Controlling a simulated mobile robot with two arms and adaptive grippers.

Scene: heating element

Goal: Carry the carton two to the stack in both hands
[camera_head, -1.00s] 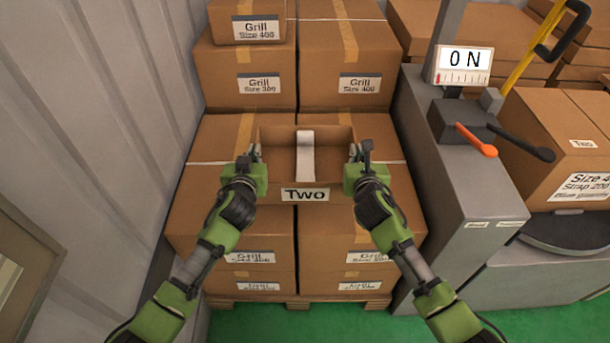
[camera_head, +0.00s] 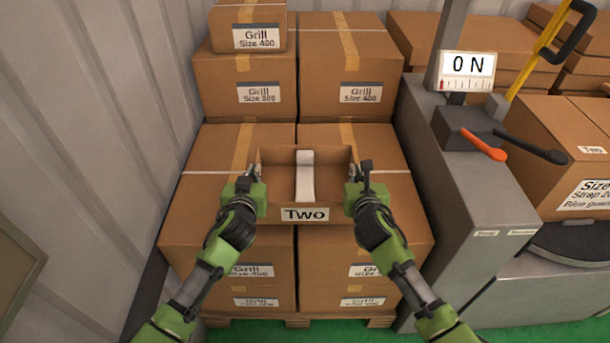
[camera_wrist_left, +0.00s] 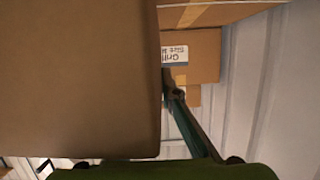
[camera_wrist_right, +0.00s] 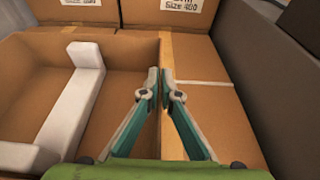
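Taller boxes labelled Grill (camera_head: 345,65) stand behind. A corrugated wall (camera_head: 90,110) runs along the left. A grey machine (camera_head: 465,190) with levers and an "ON" display (camera_head: 467,65) stands close on the right. Another box (camera_head: 565,150) lies beyond it.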

